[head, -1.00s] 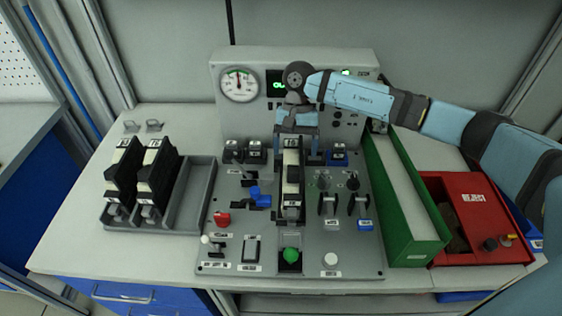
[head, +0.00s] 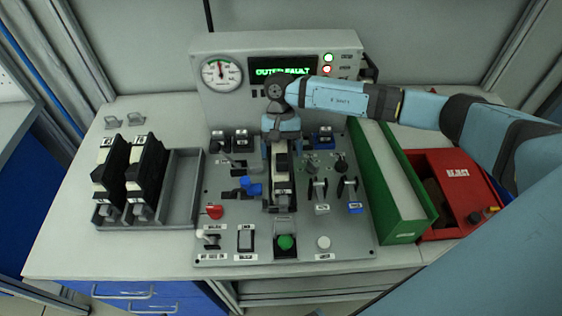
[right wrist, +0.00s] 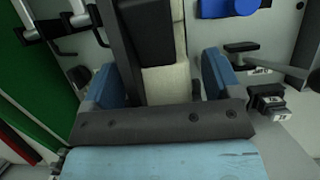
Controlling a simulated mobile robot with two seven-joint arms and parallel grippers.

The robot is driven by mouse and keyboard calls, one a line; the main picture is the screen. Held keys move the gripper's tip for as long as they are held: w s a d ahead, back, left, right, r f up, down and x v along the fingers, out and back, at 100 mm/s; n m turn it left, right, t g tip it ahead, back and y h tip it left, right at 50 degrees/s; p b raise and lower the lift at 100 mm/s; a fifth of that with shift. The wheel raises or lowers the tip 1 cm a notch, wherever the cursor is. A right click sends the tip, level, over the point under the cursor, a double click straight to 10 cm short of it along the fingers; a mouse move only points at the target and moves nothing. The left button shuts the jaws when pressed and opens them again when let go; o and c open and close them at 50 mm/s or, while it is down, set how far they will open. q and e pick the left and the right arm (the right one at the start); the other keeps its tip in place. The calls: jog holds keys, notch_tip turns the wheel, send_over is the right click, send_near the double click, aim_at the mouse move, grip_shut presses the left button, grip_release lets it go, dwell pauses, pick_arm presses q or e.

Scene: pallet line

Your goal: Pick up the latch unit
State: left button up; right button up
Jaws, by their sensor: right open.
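A tall cream and black unit (head: 282,180), which I take to be the latch unit, stands in the central slot of the grey panel. It also shows in the right wrist view (right wrist: 165,85). My right gripper (head: 281,145) is over its far end and hides that part. In the right wrist view the blue fingers of the right gripper (right wrist: 160,80) are apart, one on each side of the cream body. I cannot tell whether either finger touches it. My left gripper is out of view.
Two similar black units (head: 144,172) stand in a grey tray (head: 182,195) at left, with an empty bay beside them. Levers and knobs (head: 318,188) flank the slot. A green-walled bin (head: 408,228) and a red reject box (head: 455,180) are at right. A display (head: 283,70) reads "OUTER FAULT".

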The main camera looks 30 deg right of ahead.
jog(key=c, duration=1.5)
jog(key=shift+r, duration=0.1)
jog(key=shift+c, duration=0.2)
notch_tip(320, 180, up, 20)
jog(key=b, duration=0.3)
jog(key=shift+b, duration=0.3)
